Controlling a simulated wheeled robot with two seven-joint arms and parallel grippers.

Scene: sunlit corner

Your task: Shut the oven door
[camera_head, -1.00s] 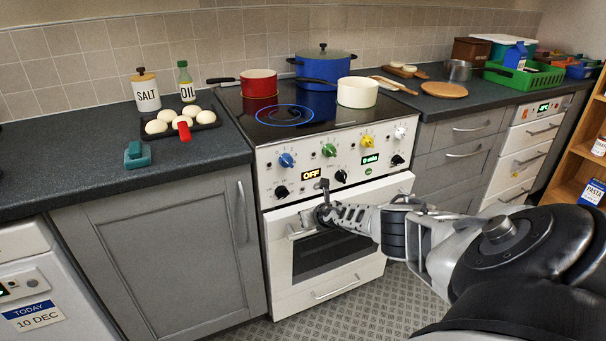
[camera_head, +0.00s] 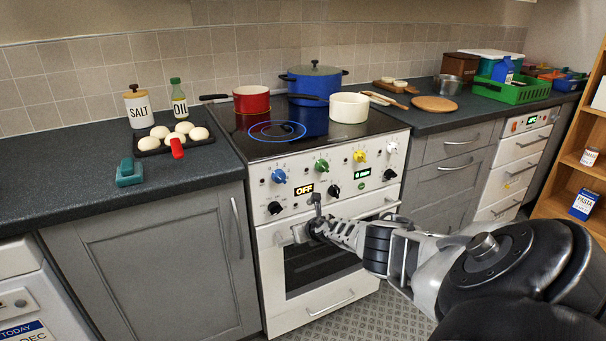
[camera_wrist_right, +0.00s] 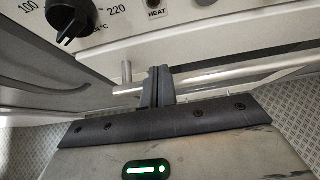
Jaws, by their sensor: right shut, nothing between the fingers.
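The white oven (camera_head: 345,166) stands in the middle of the head view, below the black hob. Its door (camera_head: 318,294), with a dark window, is upright or nearly so below the control panel. I cannot tell whether a small gap remains at its top. My right gripper (camera_head: 316,222) reaches in from the right to the left part of the door handle (camera_head: 299,233). In the right wrist view its dark fingers (camera_wrist_right: 157,85) are together and empty, up against the handle bar (camera_wrist_right: 235,74). Contact with the bar is unclear. My left gripper is out of view.
Pots, including a red pan (camera_head: 251,99), stand on the hob. Grey cabinets (camera_head: 150,265) flank the oven, the left one close to my gripper. Patterned floor (camera_head: 385,315) shows at the oven's lower right. A wooden shelf (camera_head: 570,160) stands at far right.

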